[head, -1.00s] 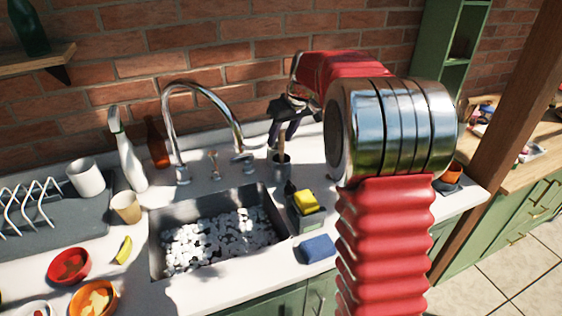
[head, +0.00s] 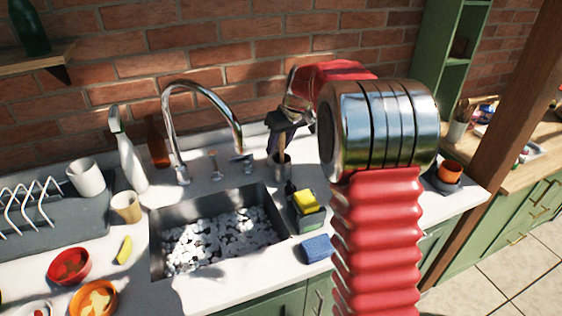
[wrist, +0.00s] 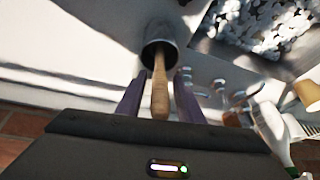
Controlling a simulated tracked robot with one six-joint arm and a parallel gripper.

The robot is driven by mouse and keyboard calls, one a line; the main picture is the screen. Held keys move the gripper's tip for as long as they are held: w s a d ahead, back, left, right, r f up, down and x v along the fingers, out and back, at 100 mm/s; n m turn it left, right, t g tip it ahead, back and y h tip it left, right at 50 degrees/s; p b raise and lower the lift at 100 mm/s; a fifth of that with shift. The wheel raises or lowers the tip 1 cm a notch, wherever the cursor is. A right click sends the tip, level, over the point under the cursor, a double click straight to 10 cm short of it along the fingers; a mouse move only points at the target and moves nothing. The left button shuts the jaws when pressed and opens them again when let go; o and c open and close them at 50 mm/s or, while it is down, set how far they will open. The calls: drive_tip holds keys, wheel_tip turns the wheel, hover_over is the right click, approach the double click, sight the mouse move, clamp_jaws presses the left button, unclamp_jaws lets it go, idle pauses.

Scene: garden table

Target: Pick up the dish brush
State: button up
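The dish brush (wrist: 159,90) has a light wooden handle that stands up out of a grey metal cup (head: 280,166) behind the sink's right end. Its head is hidden inside the cup. In the wrist view, the cup's mouth (wrist: 150,45) is just beyond my fingertips. My gripper (wrist: 160,80) is open, with one dark finger on each side of the handle and a gap visible on both sides. In the head view, my gripper (head: 283,138) is above the cup, partly hidden by my arm.
The sink (head: 155,255) and its curved faucet (head: 168,115) are left of the cup. A sponge holder (head: 312,218) with a yellow sponge (head: 304,201) stands in front, near a blue sponge (head: 317,249). A brick wall (head: 250,60) rises behind.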

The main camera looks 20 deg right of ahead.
clamp_jaws()
idle(0.5)
wheel_tip(320, 180, up, 10)
idle(0.6)
idle(0.4)
